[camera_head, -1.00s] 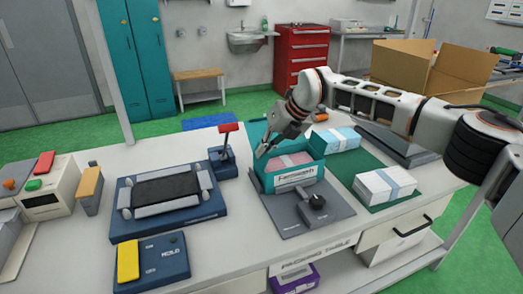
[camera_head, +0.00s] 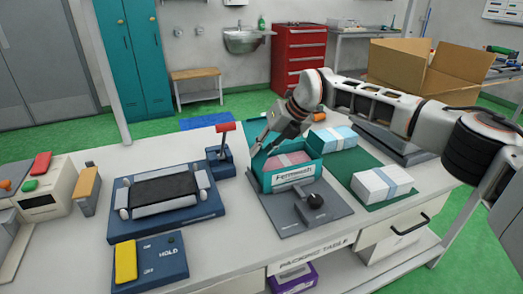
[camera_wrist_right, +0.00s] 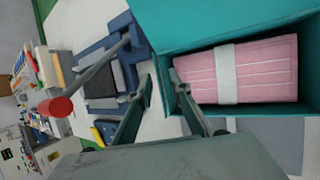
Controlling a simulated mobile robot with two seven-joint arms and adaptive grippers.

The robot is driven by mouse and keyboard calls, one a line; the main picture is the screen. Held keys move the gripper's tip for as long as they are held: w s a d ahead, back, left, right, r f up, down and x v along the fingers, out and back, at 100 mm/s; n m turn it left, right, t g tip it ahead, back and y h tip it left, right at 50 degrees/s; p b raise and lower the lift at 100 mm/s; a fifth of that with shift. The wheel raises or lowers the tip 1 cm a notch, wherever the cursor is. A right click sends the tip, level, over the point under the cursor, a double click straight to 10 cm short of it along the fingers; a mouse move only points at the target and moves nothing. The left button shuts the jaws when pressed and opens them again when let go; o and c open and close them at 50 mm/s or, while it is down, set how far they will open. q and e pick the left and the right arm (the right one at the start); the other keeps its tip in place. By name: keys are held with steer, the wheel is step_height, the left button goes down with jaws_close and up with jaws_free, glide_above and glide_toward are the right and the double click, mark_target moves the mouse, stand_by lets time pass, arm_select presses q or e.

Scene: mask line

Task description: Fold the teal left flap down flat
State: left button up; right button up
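The teal carton (camera_head: 272,181) stands open on the grey fixture plate on the table, its label facing the front. A pink banded stack (camera_head: 288,160) lies inside it; the stack (camera_wrist_right: 265,68) fills much of the right wrist view. My right gripper (camera_head: 262,151) is at the carton's left side, pointing down. In the right wrist view its two fingers (camera_wrist_right: 160,95) are apart, beside the carton's left edge, with one finger overlapping that edge in the picture. The left flap is hard to separate from the wall, and contact cannot be told. My left gripper is out of view.
A black knob (camera_head: 316,201) stands on the fixture plate in front of the carton. A red-topped lever (camera_head: 226,128) rises to the left. Banded packs (camera_head: 382,184) lie on the green mat to the right. A blue tray fixture (camera_head: 168,231) is further left.

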steer(key=v, duration=1.2)
steer(key=shift+a, duration=0.1)
steer(key=shift+r, duration=0.1)
